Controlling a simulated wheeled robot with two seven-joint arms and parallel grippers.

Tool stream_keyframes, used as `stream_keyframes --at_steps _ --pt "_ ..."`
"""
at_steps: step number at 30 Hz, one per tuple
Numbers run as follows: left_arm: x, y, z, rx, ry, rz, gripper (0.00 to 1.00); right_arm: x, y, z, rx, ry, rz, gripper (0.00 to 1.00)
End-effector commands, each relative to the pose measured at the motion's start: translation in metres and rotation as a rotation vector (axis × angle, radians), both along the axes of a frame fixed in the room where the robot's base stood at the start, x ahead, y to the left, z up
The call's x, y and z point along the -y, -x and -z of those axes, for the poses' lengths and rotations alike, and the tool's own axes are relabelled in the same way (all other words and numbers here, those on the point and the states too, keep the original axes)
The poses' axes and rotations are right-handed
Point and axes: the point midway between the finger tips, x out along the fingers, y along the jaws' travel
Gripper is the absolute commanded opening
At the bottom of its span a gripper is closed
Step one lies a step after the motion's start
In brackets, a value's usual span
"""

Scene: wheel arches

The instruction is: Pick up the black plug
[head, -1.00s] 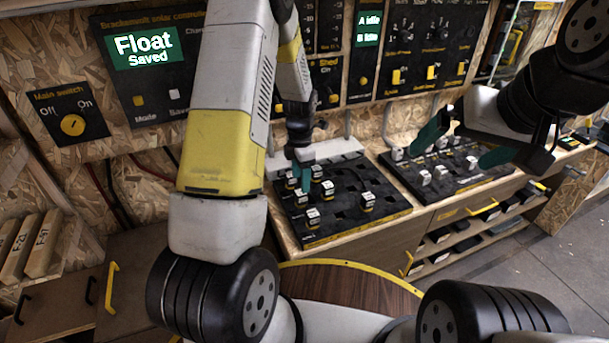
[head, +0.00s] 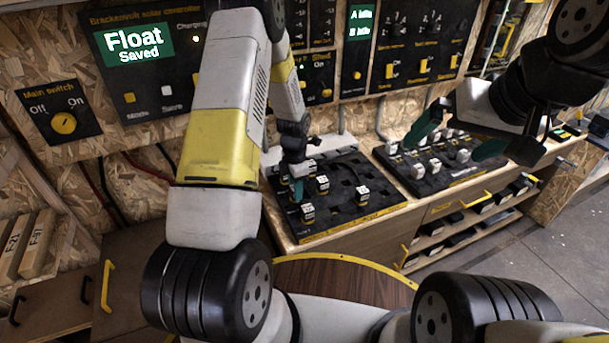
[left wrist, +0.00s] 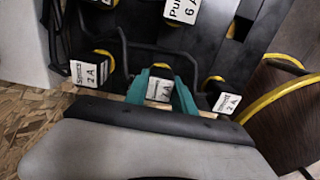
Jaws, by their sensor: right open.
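A black board (head: 345,208) holds several dark plugs with white labels, including one at its front edge (head: 307,213) and one to the right (head: 362,194). My left gripper (head: 298,188) is low over the board's left part. In the left wrist view its teal fingers (left wrist: 163,88) stand on either side of a dark plug with a white label (left wrist: 159,90). I cannot tell whether they touch it. My right gripper (head: 457,137) is open and empty above the second board. Which plug is meant by the black plug is unclear.
A second black board (head: 440,178) with pale-labelled plugs stands to the right. Neighbouring plugs (left wrist: 102,62) stand close to my left fingers. The wall panel with the Float display (head: 133,46) is behind. A round brown top (head: 330,285) is in front.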

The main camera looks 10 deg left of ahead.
Motion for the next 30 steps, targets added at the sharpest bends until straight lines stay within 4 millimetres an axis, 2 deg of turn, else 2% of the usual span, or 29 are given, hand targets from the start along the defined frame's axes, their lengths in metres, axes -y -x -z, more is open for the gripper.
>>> stream_keyframes --at_steps 1,3,4,16,20,24,30 --pt "0.0 0.0 0.0 0.0 0.0 0.0 0.17 0.0 0.0 0.0 0.0 0.0 0.0 1.0" --pt "0.0 0.0 0.0 0.0 0.0 0.0 0.03 0.0 0.0 0.0 0.0 0.0 0.0 1.0" --pt "0.0 0.0 0.0 0.0 0.0 0.0 0.0 0.0 0.0 0.0 0.0 0.0 0.0 1.0" --pt "0.0 0.0 -0.006 0.001 -0.001 0.0 0.0 0.0 0.0 0.0 0.0 0.0 0.0 1.0" --pt "0.001 -0.001 -0.018 0.002 0.0 0.001 0.0 0.0 0.0 0.0 0.0 0.0 0.0 1.0" --pt "0.0 0.0 -0.04 0.004 0.0 0.0 0.0 0.0 0.0 0.0 0.0 0.0 0.0 1.0" --pt "0.002 0.048 -0.041 -0.002 0.0 0.001 0.0 0.0 0.0 0.0 0.0 0.0 0.0 1.0"
